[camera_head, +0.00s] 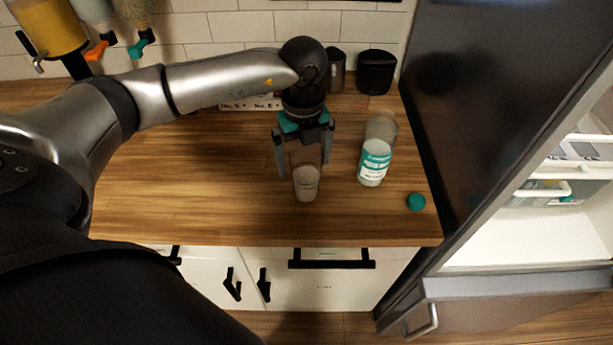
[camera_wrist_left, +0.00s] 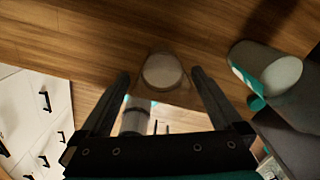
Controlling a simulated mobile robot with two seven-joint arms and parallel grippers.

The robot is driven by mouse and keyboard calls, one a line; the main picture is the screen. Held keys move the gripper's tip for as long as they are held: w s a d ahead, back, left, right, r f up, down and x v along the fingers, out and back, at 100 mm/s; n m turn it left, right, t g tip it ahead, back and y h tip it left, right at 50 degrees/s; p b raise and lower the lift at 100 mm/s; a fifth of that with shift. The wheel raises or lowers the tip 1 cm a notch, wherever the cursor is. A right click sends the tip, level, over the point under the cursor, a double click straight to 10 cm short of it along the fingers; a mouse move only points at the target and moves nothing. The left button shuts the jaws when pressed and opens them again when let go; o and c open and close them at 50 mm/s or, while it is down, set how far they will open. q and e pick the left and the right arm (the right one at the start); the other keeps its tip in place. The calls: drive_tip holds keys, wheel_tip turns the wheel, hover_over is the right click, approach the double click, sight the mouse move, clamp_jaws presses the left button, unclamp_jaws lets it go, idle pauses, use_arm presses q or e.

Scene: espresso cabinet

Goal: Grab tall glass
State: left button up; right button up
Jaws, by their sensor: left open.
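A clear glass (camera_head: 306,184) with pale contents or a pale base stands on the wooden counter. My left gripper (camera_head: 304,166) reaches down over it, fingers apart, with one finger on each side. In the left wrist view, the glass (camera_wrist_left: 160,71) shows between the two open fingertips (camera_wrist_left: 161,78), and I see no clear contact. My right gripper is not in view.
A white bottle with a teal label (camera_head: 374,164) stands right of the glass, with a pale, see-through shape (camera_head: 381,127) behind it. A teal cap (camera_head: 416,202) lies near the right counter edge. Dark canisters (camera_head: 376,72) stand behind. An open fridge (camera_head: 520,235) is at right.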

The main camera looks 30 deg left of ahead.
use_arm(q)
drive_tip(key=shift+f, duration=0.3)
drive_tip(key=shift+d+f, duration=0.1)
drive_tip(key=shift+f, duration=0.2)
drive_tip(key=f, duration=0.3)
drive_tip(key=shift+s+d+f, duration=0.1)
drive_tip(key=shift+d+f, duration=0.15)
drive_tip(key=shift+f, duration=0.5)
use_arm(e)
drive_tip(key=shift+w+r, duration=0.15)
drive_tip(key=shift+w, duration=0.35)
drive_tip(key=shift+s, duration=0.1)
use_arm(q)
drive_tip(key=shift+r, duration=0.1)
clamp_jaws()
